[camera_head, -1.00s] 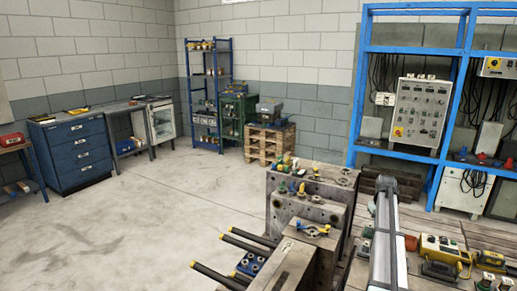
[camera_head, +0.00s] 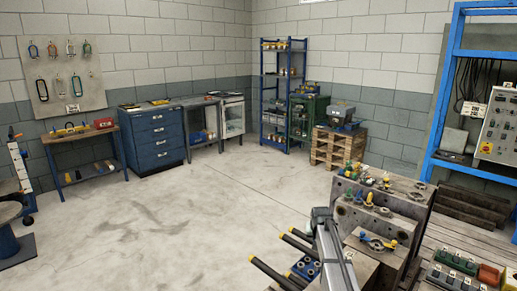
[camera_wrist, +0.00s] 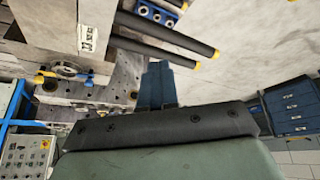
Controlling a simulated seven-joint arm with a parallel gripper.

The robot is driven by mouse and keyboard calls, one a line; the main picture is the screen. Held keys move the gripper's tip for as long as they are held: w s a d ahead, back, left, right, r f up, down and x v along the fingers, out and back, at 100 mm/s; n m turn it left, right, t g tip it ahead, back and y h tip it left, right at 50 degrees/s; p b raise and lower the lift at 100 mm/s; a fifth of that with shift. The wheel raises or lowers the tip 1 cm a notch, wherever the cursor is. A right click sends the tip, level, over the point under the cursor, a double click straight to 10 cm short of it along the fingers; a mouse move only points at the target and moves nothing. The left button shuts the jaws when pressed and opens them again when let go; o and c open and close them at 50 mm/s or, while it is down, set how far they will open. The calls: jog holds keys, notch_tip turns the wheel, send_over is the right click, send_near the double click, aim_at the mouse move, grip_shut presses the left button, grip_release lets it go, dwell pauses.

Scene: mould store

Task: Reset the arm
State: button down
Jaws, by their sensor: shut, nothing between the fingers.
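My gripper (camera_wrist: 157,84) shows in the wrist view as two blue-grey fingers side by side, closed with nothing between them. They stick out past the dark edge of my wrist, with the floor and the steel mould block (camera_wrist: 45,55) behind them. In the head view my arm reaches up from the bottom edge, in front of the left part of the mould block (camera_head: 372,218). The fingertips cannot be made out clearly there.
Black rods with yellow ends (camera_head: 270,272) stick out left from the mould, near my arm. A blue rack (camera_head: 448,130) stands at right. A blue drawer cabinet (camera_head: 153,140), workbench (camera_head: 85,150) and pallet (camera_head: 336,148) line the walls. The middle floor (camera_head: 215,200) is clear.

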jog(key=s+a+f+y, duration=0.1)
jog(key=s+a+f, duration=0.2)
jog(key=a, duration=0.7)
jog(key=s+a+f+n+y, duration=0.1)
jog(key=s+a+f, duration=0.2)
jog(key=a, duration=0.7)
jog(key=s+a+f, duration=0.3)
jog(key=s+a, duration=0.1)
jog(key=a, duration=0.7)
jog(key=s+d+f+g, duration=0.2)
jog(key=s+d+f, duration=0.3)
jog(key=s+f, duration=0.3)
jog(key=s+d+f+g+h, duration=0.1)
jog(key=s+d+f, duration=0.4)
jog(key=s, duration=0.5)
jog(key=s+d+f+g, duration=0.2)
jog(key=s+d+f, duration=0.2)
jog(key=s+f, duration=0.5)
jog(key=s+d+f+g, duration=0.1)
jog(key=s+d+g, duration=0.1)
jog(key=s, duration=0.8)
jog(key=s+d+f+g, duration=0.1)
jog(key=s+d, duration=0.3)
jog(key=s, duration=0.6)
jog(key=s+d+f+g, duration=0.1)
jog(key=s+d+g, duration=0.2)
jog(key=s, duration=0.7)
jog(key=shift+s+f+g, duration=0.25)
jog(key=shift+f+g, duration=0.1)
jog(key=shift+g, duration=0.25)
